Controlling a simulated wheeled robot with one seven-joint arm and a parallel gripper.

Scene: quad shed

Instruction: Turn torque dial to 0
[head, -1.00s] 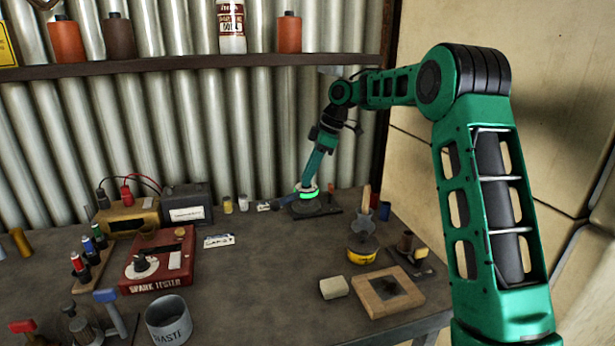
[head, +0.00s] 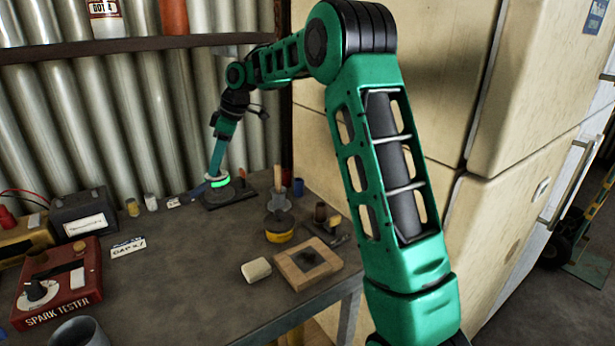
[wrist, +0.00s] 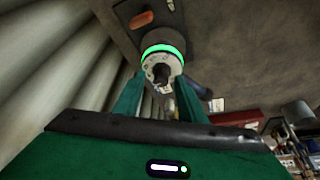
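A round device with a lit green ring (head: 218,183) stands on a black base plate (head: 236,198) at the back of the bench. I take it to be the torque dial, but cannot read its marks. The wrist view shows its green ring (wrist: 163,49), pale top face (wrist: 150,63) and a dark knob (wrist: 160,73) at its centre. My gripper (wrist: 161,80) points down at it from above, its two green fingers apart with the knob between them. I cannot tell whether they touch the knob.
A red spark tester (head: 58,283), black box (head: 84,214) and label card (head: 128,247) are left of the dial. A yellow tin (head: 279,236), wooden frame (head: 290,271) and pale block (head: 256,270) are nearer me. A shelf (head: 130,45) runs above. Mid-bench is clear.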

